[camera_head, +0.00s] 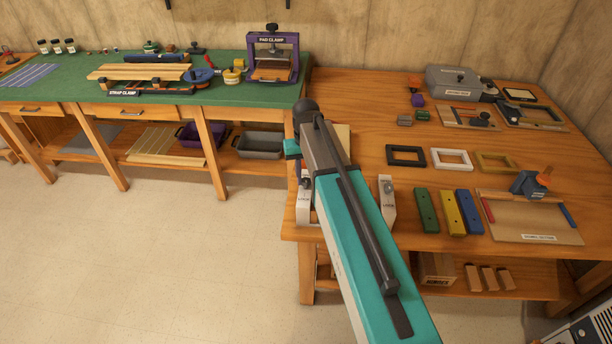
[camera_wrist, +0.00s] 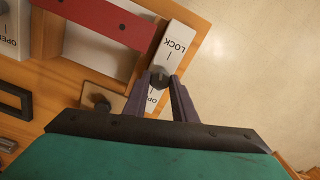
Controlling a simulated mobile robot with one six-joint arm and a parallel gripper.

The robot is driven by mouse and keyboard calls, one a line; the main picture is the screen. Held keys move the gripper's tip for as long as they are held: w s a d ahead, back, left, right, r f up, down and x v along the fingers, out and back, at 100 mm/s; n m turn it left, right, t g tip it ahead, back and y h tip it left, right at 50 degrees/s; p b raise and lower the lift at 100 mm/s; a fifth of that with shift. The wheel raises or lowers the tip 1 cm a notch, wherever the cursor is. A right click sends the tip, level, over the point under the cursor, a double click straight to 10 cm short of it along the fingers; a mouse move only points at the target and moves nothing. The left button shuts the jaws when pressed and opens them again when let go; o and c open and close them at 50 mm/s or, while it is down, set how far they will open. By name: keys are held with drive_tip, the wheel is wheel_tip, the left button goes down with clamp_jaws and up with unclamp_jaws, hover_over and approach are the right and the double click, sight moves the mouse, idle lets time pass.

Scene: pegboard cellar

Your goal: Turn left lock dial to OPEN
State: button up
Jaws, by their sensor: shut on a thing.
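The left lock is a white plate marked LOCK at one end, seen in the wrist view (camera_wrist: 178,42); part of it also shows in the head view (camera_head: 303,208), beside my arm. Its dark round dial (camera_wrist: 158,74) sits between LOCK and a partly hidden OPEN marking. My gripper (camera_wrist: 160,80) is shut on this dial, with a dark finger on either side. Which mark the dial points at cannot be told. The fingers are hidden behind my arm in the head view. A second white lock plate (camera_head: 387,203) stands to the right; its OPEN end shows in the wrist view (camera_wrist: 8,40).
A red bar (camera_wrist: 100,20) lies close to the left lock in the wrist view. A small plate with a knob (camera_wrist: 98,102) is near my fingers. Green (camera_head: 426,210), yellow and blue blocks lie right of the second lock. The floor (camera_head: 160,260) at left is clear.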

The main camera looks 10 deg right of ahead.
drive_tip(key=n, duration=0.4)
drive_tip(key=n+p, duration=0.1)
drive_tip(key=n, duration=1.1)
drive_tip(key=shift+n, duration=0.4)
drive_tip(key=n, duration=0.3)
drive_tip(key=shift+n, duration=0.3)
drive_tip(key=n, duration=0.4)
drive_tip(key=shift+p, duration=0.3)
drive_tip(key=n, duration=0.4)
drive_tip(key=shift+n, duration=2.1)
